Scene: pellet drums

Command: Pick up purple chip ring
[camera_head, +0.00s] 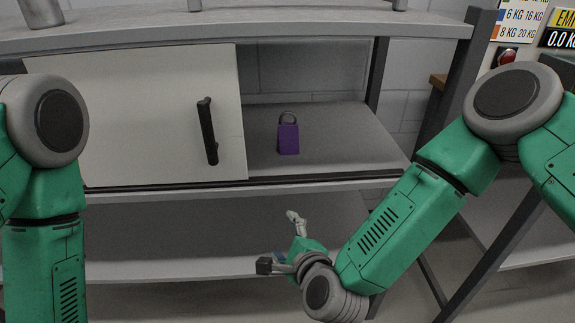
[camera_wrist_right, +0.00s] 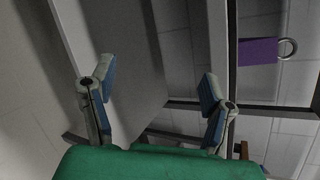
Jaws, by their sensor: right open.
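The purple chip (camera_head: 288,139) stands upright on the cabinet shelf, in the open part right of the white door. Its grey ring (camera_head: 287,117) rises from its top. In the right wrist view the purple chip (camera_wrist_right: 258,51) and its ring (camera_wrist_right: 288,48) are at the upper right, outside the jaws. My right gripper (camera_head: 296,222) is in front of and below that shelf, apart from the chip. In the right wrist view my right gripper (camera_wrist_right: 157,84) is open and empty, fingers spread wide. My left arm shows at the left, but its gripper is out of view.
The white sliding door (camera_head: 135,115) with a black handle (camera_head: 208,131) covers the left of the cabinet. The shelf (camera_head: 345,140) around the chip is clear. The top board (camera_head: 240,27) lies above it, and a dark post (camera_head: 377,75) stands to the right.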

